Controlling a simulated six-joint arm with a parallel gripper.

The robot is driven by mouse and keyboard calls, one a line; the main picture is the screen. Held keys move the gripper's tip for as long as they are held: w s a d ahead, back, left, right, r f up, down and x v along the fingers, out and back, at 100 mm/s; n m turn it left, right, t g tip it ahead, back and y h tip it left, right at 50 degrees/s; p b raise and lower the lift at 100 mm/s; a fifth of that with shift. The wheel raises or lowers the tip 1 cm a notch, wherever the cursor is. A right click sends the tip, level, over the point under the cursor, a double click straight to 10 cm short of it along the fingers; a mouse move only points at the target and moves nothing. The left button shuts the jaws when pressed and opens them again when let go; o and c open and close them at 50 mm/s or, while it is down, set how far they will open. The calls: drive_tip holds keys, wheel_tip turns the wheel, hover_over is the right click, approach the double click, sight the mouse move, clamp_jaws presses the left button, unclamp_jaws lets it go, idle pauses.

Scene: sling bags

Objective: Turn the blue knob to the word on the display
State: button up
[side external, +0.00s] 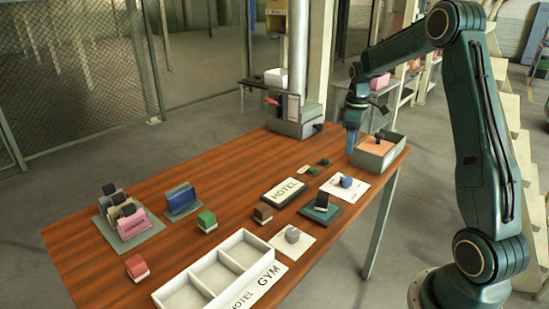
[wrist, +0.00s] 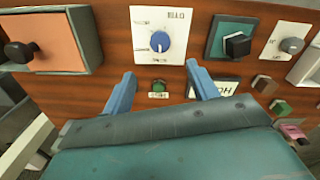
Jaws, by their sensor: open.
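The blue knob (wrist: 160,41) sits on a white plate (wrist: 178,14) in the wrist view; its pale pointer mark faces toward the lower edge of the picture. Small words stand around it, too small to read surely. The knob also shows in the side view (side external: 346,181). The display (side external: 285,191) reads HOTEL; in the wrist view my right finger partly covers it. My gripper (wrist: 162,88) is open and empty, its two blue fingers apart. It is above the table, near the orange-topped box and apart from the knob.
A grey box with an orange top and dark knob (side external: 378,150) stands at the table's right end. Close to the blue knob are a black knob on a green plate (wrist: 237,45) and a grey knob (wrist: 292,45). A small green button (wrist: 159,86) shows between my fingers.

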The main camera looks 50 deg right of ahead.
sight(347, 178)
wheel_tip(347, 178, down, 13)
drive_tip(key=shift+r, duration=0.1)
idle(0.5)
drive_tip(key=c, duration=1)
